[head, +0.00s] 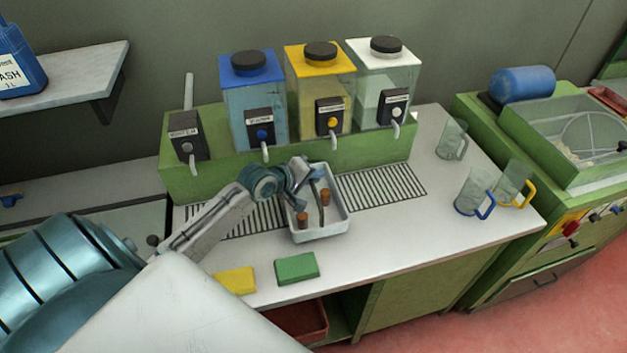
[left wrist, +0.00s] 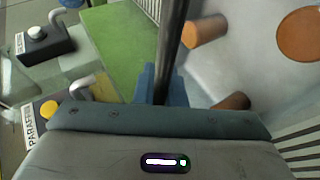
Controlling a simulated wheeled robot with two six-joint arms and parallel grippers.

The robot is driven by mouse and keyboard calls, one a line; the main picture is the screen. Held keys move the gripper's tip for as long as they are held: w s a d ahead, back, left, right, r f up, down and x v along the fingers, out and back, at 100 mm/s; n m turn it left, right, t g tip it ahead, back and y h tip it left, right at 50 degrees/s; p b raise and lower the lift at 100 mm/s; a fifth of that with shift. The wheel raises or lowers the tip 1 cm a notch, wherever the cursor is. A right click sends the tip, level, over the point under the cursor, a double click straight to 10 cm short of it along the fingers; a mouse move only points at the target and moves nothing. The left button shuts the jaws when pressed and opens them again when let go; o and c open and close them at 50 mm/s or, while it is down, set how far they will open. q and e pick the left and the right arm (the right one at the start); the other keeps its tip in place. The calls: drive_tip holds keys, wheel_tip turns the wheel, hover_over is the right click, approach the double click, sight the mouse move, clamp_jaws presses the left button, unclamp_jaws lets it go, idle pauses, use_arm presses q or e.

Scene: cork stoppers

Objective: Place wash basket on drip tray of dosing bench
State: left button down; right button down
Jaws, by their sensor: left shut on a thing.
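The wash basket (head: 343,222) is a pale open box with brown corks in it and a dark bar handle. It is at the front of the dosing bench (head: 440,225), overlapping the slotted drip tray (head: 385,188), whose slots show on both sides. I cannot tell if it rests there or hangs just above. My left gripper (head: 312,182) is shut on the basket's handle. In the left wrist view, the handle (left wrist: 172,40) runs up from the blue fingertips (left wrist: 158,85), with the basket's pale inside (left wrist: 245,55) on the right. My right gripper is out of view.
Behind stand blue (head: 254,100), yellow (head: 318,95) and white (head: 384,85) dispensers with taps. A yellow sponge (head: 235,280) and a green sponge (head: 296,268) lie in front. Glass mugs (head: 474,190) stand at the right. The bench between sponges and mugs is clear.

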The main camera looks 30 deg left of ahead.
sight(311, 193)
use_arm(q)
wheel_tip(311, 193, down, 2)
drive_tip(key=shift+s+f+p, duration=0.1)
drive_tip(key=shift+p, duration=0.2)
drive_tip(key=shift+f, duration=0.2)
drive_tip(key=c, duration=1.9)
unclamp_jaws()
drive_tip(key=shift+f, duration=0.15)
drive_tip(key=shift+c, duration=0.2)
drive_tip(key=o, duration=0.4)
drive_tip(key=shift+o, duration=0.2)
